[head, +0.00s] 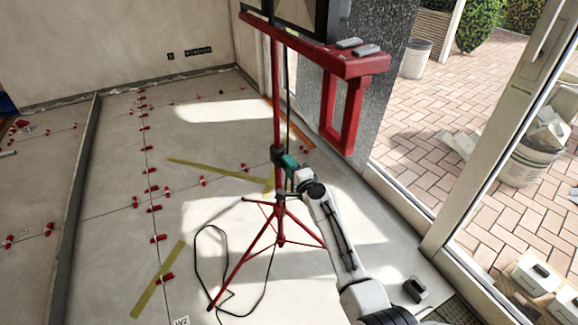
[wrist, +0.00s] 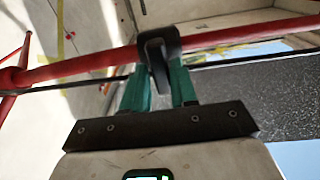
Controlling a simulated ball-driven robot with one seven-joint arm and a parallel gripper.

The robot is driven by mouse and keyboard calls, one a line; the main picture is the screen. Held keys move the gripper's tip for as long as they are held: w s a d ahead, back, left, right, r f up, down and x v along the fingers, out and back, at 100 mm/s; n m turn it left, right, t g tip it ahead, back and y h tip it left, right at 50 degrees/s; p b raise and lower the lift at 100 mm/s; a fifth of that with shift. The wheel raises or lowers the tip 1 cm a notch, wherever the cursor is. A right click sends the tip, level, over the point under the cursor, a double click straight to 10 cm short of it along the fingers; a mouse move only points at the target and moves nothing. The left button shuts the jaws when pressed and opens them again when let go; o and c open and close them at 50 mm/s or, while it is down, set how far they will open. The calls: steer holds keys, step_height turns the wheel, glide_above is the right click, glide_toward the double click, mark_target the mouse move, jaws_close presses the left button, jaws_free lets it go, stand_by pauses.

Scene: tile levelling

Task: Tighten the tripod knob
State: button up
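The red tripod (head: 276,95) stands on the tiled floor in the head view, with its legs spread and its pole upright. A black clamp collar sits partway up the pole. The black tripod knob (wrist: 156,55) shows in the wrist view, against the red pole (wrist: 90,66). My gripper (wrist: 160,85) has teal fingers, one on each side of the knob, and looks shut on it, with no clear gap. In the head view my gripper (head: 287,162) is at the collar, and the knob is hidden there.
A red crossbar (head: 330,58) with a hanging handle tops the tripod. A black cable (head: 200,250) loops on the floor by the legs. Red levelling clips (head: 152,189) dot the tile joints to the left. A glass door frame (head: 490,150) stands to the right.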

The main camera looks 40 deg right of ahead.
steer(key=shift+o, duration=1.4)
steer(key=p+v, duration=0.2)
steer(key=v, duration=0.8)
steer(key=shift+s+a, duration=0.15)
steer(key=shift+s, duration=0.2)
steer(key=shift+r, duration=0.1)
